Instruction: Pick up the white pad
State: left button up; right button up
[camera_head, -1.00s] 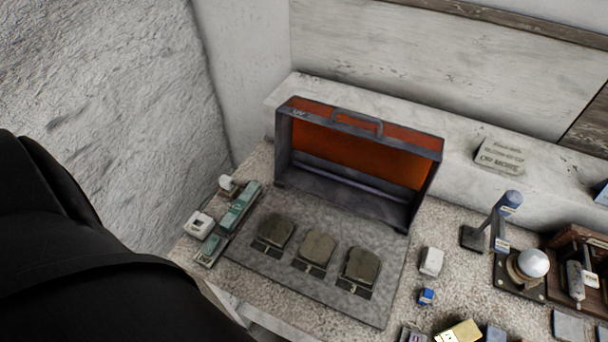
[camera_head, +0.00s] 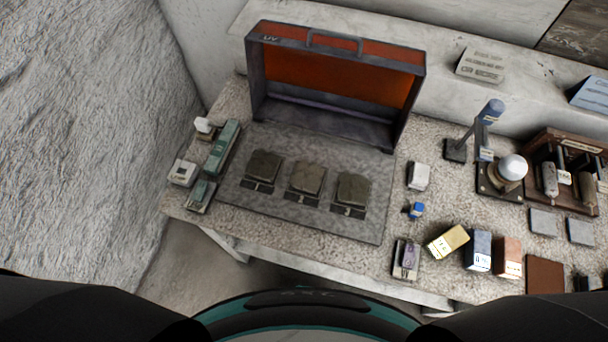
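No thing in view is clearly marked as the white pad. A small white block (camera_head: 418,176) lies on the speckled table (camera_head: 300,252), right of the grey mat (camera_head: 225,190), and may be it. A white square item (camera_head: 183,172) lies near the table's left edge and could also be it. Neither of my grippers is in view. Dark parts of my own body fill the bottom edge of the picture.
An open case with an orange inside (camera_head: 335,78) stands behind three dark blocks (camera_head: 305,178) on the mat. Green devices (camera_head: 222,148) lie left. A small blue item (camera_head: 415,210), a yellow box (camera_head: 447,242), a lamp (camera_head: 484,125) and a white ball (camera_head: 513,167) are right.

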aim_at(419, 173)
jog(key=z, duration=1.2)
